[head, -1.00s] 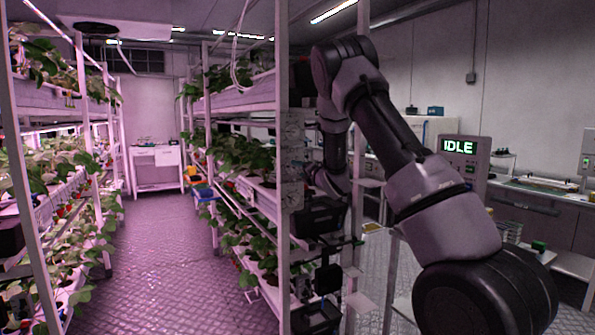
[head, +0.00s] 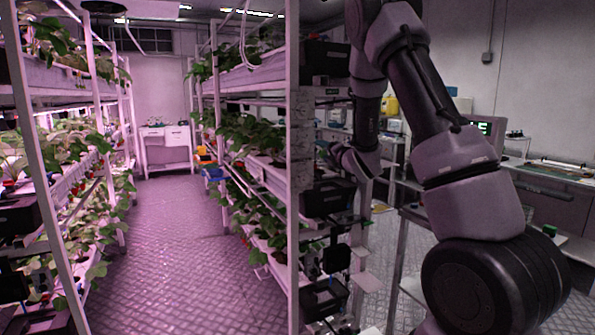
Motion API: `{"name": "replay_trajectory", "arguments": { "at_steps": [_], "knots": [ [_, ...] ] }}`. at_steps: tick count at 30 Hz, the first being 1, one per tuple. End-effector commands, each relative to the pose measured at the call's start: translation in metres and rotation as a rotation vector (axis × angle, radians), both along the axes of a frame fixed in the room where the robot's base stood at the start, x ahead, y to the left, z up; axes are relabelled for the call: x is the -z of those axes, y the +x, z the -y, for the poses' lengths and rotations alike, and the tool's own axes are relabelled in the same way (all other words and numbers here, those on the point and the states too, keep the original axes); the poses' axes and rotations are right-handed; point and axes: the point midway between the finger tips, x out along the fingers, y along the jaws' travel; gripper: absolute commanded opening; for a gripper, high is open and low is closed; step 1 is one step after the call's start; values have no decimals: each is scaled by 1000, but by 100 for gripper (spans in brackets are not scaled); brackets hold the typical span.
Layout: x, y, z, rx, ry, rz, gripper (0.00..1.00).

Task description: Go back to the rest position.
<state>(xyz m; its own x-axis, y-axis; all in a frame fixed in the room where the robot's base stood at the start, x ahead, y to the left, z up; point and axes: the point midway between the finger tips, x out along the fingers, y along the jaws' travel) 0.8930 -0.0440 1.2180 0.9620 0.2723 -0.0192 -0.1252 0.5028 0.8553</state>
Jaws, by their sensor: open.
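My arm rises from the lower right of the head view, bends near the top edge, and its forearm hangs down beside the end of the right-hand rack. My gripper (head: 326,153) is at the far end of it, small and dark against the shelf clutter. It is open, and I see nothing held in it. Its fingertips are hard to make out.
Plant racks (head: 292,190) line both sides of a clear aisle (head: 180,240). A white cabinet (head: 166,150) stands at its far end. On the right are a display panel (head: 482,128), partly covered by my arm, and a workbench (head: 560,177).

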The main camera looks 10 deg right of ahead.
Motion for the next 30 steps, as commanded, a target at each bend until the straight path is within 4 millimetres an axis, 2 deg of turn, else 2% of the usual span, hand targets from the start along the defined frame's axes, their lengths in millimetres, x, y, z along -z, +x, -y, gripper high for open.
{"name": "replay_trajectory", "arguments": {
  "at_steps": [1,5,8,11,15,17,22,27,30],
  "knots": [
    [-15,-3,9,36,68,-23,67],
    [-50,-20,37,170,349,-145,67],
    [-74,-45,56,281,611,-253,67],
    [-92,-78,68,386,865,-358,67],
    [-109,-135,76,532,1212,-497,67],
    [-114,-163,75,596,1355,-554,67],
    [-122,-250,63,792,1736,-706,67],
    [-120,-339,41,1012,2053,-828,67],
    [-116,-380,29,1126,2183,-871,67]
  ]
}}
